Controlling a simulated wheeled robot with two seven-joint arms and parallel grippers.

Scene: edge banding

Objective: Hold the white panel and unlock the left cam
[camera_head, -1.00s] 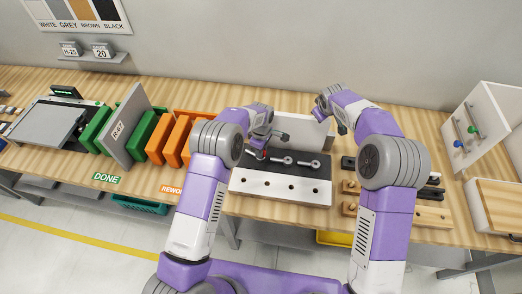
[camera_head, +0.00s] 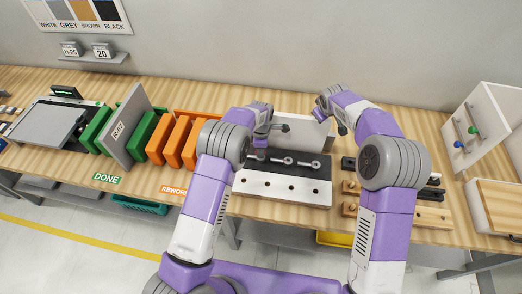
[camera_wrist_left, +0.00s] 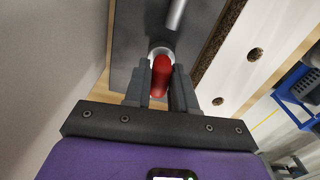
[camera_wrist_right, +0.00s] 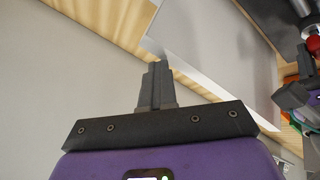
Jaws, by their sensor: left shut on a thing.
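A white panel (camera_head: 305,131) stands upright behind a dark fixture plate (camera_head: 308,172). A white board with several holes (camera_head: 284,189) is at the plate's front, and its raw chipboard edge shows in the left wrist view (camera_wrist_left: 220,48). Silver cam levers (camera_head: 284,160) lie on the plate. My left gripper (camera_head: 262,143) is over the plate's left end. In the left wrist view it is shut on the red handle (camera_wrist_left: 161,76) of the left cam. My right gripper (camera_wrist_right: 156,70) has its fingers together beside the upright panel's edge (camera_wrist_right: 185,70); contact is unclear.
Orange racks (camera_head: 170,139) and green racks (camera_head: 140,130) with a grey panel (camera_head: 122,128) stand at left. Dark and wooden blocks (camera_head: 432,215) lie right of the fixture. A white stand with coloured handles (camera_head: 484,125) is at far right.

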